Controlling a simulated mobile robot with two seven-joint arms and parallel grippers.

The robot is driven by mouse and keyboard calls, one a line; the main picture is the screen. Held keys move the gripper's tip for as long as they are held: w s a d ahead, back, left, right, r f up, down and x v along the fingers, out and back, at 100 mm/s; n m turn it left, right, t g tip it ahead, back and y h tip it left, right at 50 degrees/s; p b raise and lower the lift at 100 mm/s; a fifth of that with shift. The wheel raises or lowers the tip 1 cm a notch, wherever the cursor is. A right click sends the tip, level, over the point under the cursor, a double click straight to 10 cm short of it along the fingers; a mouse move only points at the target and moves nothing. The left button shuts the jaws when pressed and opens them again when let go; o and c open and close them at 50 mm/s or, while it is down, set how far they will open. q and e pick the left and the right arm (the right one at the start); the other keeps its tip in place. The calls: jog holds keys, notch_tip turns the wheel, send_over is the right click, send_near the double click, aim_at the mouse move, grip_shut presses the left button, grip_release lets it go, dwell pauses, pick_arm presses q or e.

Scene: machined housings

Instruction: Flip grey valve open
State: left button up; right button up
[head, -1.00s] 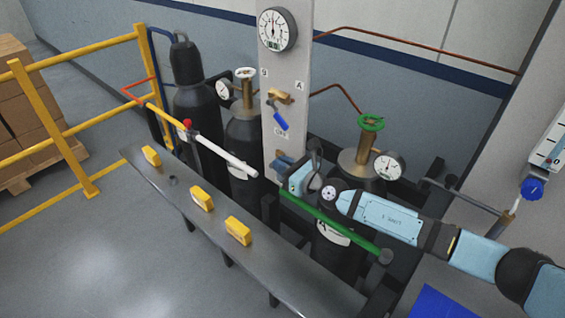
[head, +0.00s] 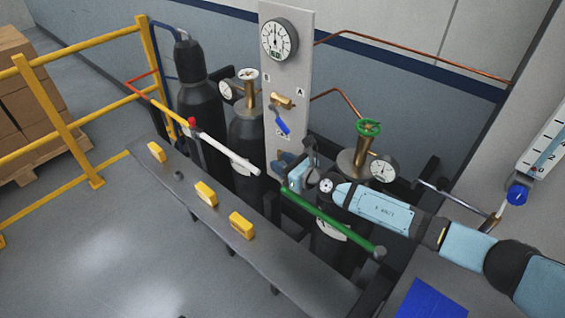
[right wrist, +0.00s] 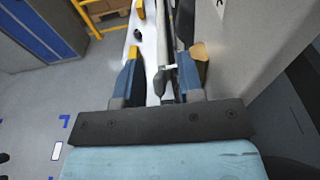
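My right gripper (head: 287,164) is at the lower part of the light grey panel (head: 291,60), its blue fingers pointing to the left. It hides much of what is mounted there. In the right wrist view my right gripper (right wrist: 157,62) is open, with a gap between its fingers. A dark grey lever-like piece (right wrist: 160,82) shows in this gap, and a brass fitting (right wrist: 200,50) is beside the right finger, by the panel. I cannot tell whether the fingers touch the lever. Higher on the panel is a brass valve with a blue lever (head: 282,125) slanting down. My left gripper is not in view.
Dark gas cylinders stand behind the rail, one with a green handwheel (head: 368,127) and one with a pale handwheel (head: 248,74). Yellow blocks (head: 205,193) sit on the grey ledge.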

jog(key=shift+s+d, duration=0.15)
jog(key=p+v, duration=0.1)
jog(key=v, duration=1.2)
jog(key=shift+s+d+r, duration=0.1)
jog(key=shift+s+d, duration=0.05)
